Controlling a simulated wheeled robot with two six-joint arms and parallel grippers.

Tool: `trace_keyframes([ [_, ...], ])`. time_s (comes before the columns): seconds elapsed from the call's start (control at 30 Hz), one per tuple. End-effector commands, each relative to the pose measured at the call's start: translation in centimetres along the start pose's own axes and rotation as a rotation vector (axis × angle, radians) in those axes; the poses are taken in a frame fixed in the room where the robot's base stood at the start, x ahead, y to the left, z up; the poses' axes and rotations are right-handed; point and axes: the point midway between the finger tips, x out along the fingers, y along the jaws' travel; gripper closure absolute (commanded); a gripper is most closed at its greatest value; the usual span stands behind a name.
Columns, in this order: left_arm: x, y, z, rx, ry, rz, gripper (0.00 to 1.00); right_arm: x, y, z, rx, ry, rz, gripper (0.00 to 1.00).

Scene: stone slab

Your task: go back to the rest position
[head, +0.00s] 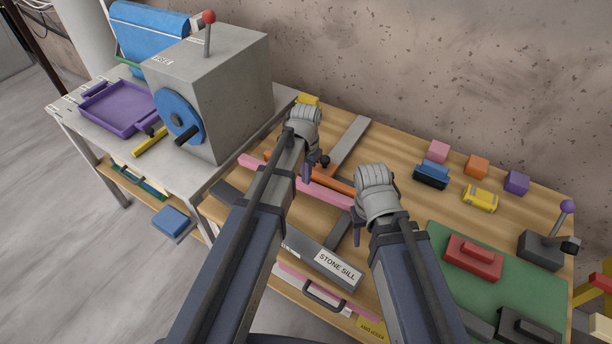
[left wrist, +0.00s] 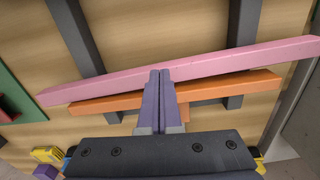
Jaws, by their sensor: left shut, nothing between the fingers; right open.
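My left gripper (head: 311,168) is over the wooden bench in the head view, with its purple fingers pointing down near the bars. In the left wrist view its fingers (left wrist: 161,75) are shut together with nothing between them. They overlap a long pink bar (left wrist: 215,63) and an orange bar (left wrist: 105,103); I cannot tell whether they touch. My right gripper (head: 357,228) is open over the bench, to the right of the left one. Its fingers are largely hidden behind the wrist in the head view.
Two grey strips cross under the bars. A grey box with a blue wheel (head: 180,120) and a purple tray (head: 120,106) stand on the left table. On the right are small coloured blocks, a green mat (head: 435,245) with a red piece (head: 473,258), and a purple-knobbed lever (head: 566,207).

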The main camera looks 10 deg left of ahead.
Motion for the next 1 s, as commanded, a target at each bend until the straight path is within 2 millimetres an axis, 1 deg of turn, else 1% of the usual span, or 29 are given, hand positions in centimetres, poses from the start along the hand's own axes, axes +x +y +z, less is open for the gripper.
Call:
trace_keyframes([
  [0.1, -0.1, 0.2, 0.2, 0.000, -0.001, -0.001, 1.00, -0.1, 0.0, 0.0, 0.000, 0.000, 0.000, 0.50],
  [0.17, -0.1, 1.2, 0.9, -0.002, -0.005, -0.004, 1.00, -0.1, 0.0, 0.0, 0.000, 0.000, 0.000, 0.50],
  [0.27, -0.1, 4.8, 3.8, -0.013, -0.021, -0.019, 1.00, -0.1, 0.0, 0.0, 0.000, 0.000, 0.000, 0.50],
  [0.3, -0.1, 6.3, 5.2, -0.020, -0.028, -0.029, 1.00, -0.1, 0.0, 0.0, 0.000, 0.000, 0.000, 0.50],
  [0.4, -0.1, 9.7, 8.5, -0.042, -0.045, -0.053, 1.00, -0.1, 0.0, 0.0, 0.000, 0.000, 0.000, 0.50],
  [0.5, -0.1, 11.9, 11.1, -0.062, -0.055, -0.074, 1.00, -0.1, 0.0, 0.0, 0.000, 0.000, 0.000, 0.50],
  [0.53, -0.2, 12.4, 11.6, -0.067, -0.057, -0.079, 1.00, -0.1, 0.0, 0.0, 0.000, 0.000, 0.000, 0.50],
  [0.6, -0.2, 13.1, 12.5, -0.077, -0.061, -0.089, 1.00, -0.1, 0.0, 0.0, 0.000, 0.000, 0.000, 0.50],
  [0.67, -0.2, 13.3, 12.8, -0.081, -0.063, -0.093, 1.00, -0.1, 0.0, 0.0, 0.000, 0.000, 0.000, 0.50],
  [1.0, -0.2, 13.3, 12.6, -0.084, -0.063, -0.093, 1.00, -0.1, 0.0, 0.0, 0.000, 0.000, 0.000, 0.50],
])
